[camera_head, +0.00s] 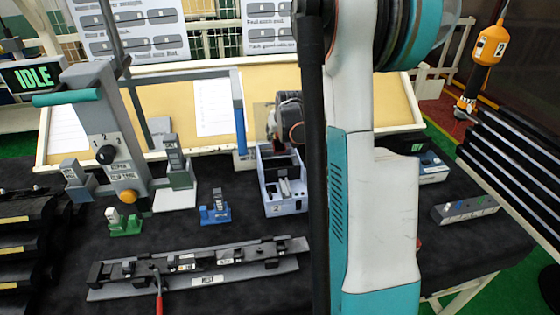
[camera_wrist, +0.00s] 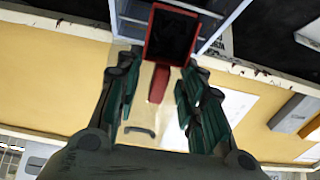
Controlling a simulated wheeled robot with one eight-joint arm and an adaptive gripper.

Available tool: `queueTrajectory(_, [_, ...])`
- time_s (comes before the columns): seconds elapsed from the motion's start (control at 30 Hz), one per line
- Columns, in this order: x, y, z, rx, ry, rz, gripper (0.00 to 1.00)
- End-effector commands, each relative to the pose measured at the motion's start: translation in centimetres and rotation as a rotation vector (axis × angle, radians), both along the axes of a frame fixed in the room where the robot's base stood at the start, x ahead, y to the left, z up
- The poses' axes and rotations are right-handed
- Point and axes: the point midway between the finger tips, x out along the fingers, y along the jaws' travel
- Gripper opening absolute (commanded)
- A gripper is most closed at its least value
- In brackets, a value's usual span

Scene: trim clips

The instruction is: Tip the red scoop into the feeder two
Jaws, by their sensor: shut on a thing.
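The red scoop (camera_wrist: 158,84) shows in the wrist view, with its handle between the two green-lined fingers of my gripper (camera_wrist: 159,72). My gripper is shut on the handle. The scoop's box-shaped bowl points away from the fingers, and its inside looks dark; I cannot tell what it holds. Feeder two (camera_head: 286,208), a pale blue-grey open box marked 2, stands on the black table in the head view. My gripper (camera_head: 285,118) is above its back part, partly hidden by my arm. A pale-walled box, likely this feeder, shows behind the bowl (camera_wrist: 212,22).
Another pale box (camera_head: 432,170) stands right of my arm, near a grey block with buttons (camera_head: 465,207). A grey press stand (camera_head: 115,150) is at the left. A long rail fixture (camera_head: 200,266) lies in front. A tan sloped board (camera_head: 180,110) is behind.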

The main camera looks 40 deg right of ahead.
Motion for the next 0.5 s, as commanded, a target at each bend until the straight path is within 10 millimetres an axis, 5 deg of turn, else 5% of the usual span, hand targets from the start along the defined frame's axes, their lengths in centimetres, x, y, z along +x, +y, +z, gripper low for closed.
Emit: queueTrajectory(0.5, [-0.2, 0.1, -0.1, -0.016, -0.028, 0.0, 0.12])
